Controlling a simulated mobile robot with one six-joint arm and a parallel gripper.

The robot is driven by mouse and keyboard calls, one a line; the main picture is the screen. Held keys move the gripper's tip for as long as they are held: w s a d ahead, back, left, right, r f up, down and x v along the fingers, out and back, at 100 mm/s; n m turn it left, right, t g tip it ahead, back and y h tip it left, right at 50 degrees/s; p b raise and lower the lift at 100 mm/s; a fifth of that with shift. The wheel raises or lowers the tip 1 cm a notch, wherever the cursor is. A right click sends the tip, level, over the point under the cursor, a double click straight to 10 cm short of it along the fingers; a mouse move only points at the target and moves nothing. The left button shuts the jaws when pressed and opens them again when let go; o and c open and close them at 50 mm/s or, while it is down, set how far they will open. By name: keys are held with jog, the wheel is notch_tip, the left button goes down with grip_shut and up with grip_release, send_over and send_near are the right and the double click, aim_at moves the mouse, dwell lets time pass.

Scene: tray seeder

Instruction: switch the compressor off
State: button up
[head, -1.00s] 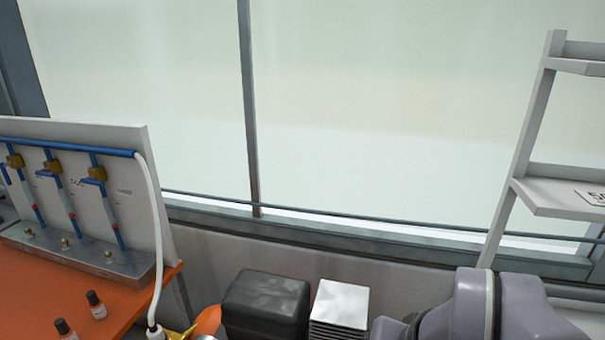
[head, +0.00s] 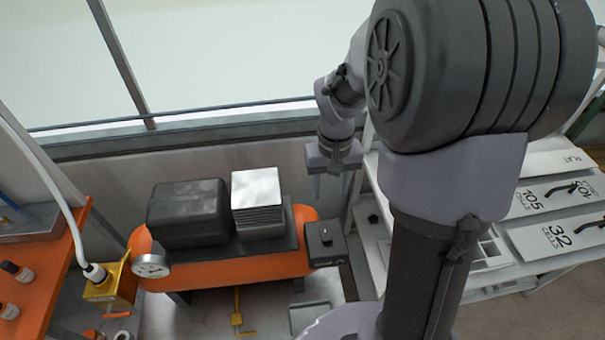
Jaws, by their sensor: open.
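The compressor has an orange tank (head: 205,268), with a black motor housing (head: 188,213) and a silver finned block (head: 258,203) on top. A black switch box (head: 325,244) sits at the tank's right end, with a small knob or toggle on its face whose position I cannot make out. My gripper (head: 331,188) is open and empty. It points down and appears above the switch box in the picture, apart from it.
A round gauge (head: 151,265) and a yellow fitting (head: 112,288) with a white hose (head: 50,180) are left of the tank. An orange bench (head: 45,262) with small bottles is farther left. A white shelf (head: 482,285) with labelled plates stands right. The window wall is behind.

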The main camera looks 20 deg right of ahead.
aim_at(325, 230)
notch_tip(325, 230, down, 16)
jog(key=b, duration=0.5)
jog(key=shift+f, duration=0.15)
